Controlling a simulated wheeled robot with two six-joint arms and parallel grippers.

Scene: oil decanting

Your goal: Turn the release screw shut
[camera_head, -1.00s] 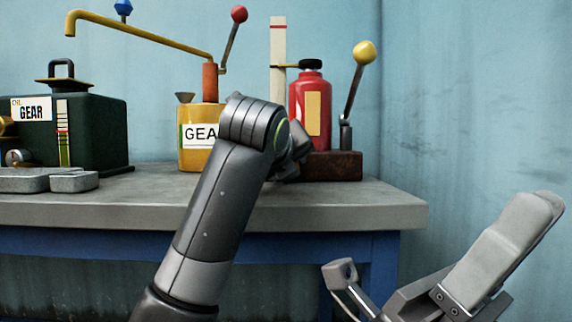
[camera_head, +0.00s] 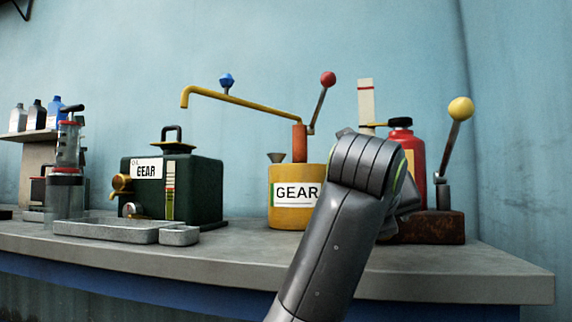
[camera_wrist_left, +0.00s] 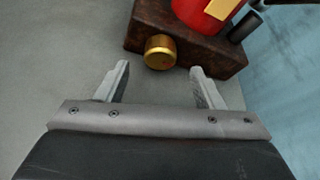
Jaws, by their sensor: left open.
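A round brass screw knob (camera_wrist_left: 160,52) sticks out of the front of a dark rusty brown base block (camera_wrist_left: 213,53) in the left wrist view. The block also shows in the head view (camera_head: 440,228), but there my arm hides the knob. My left gripper (camera_wrist_left: 159,71) is open, its two fingers apart on either side of the knob and just short of it, with nothing between them. A red bottle-shaped body (camera_head: 418,160) stands on the block. My right gripper is in neither current view.
A lever with a yellow ball (camera_head: 460,108) rises from the block's right. A yellow GEAR can (camera_head: 296,215) with a pump spout stands to the left, then a green GEAR box (camera_head: 196,190). A grey tray (camera_head: 105,230) lies near the bench's front edge.

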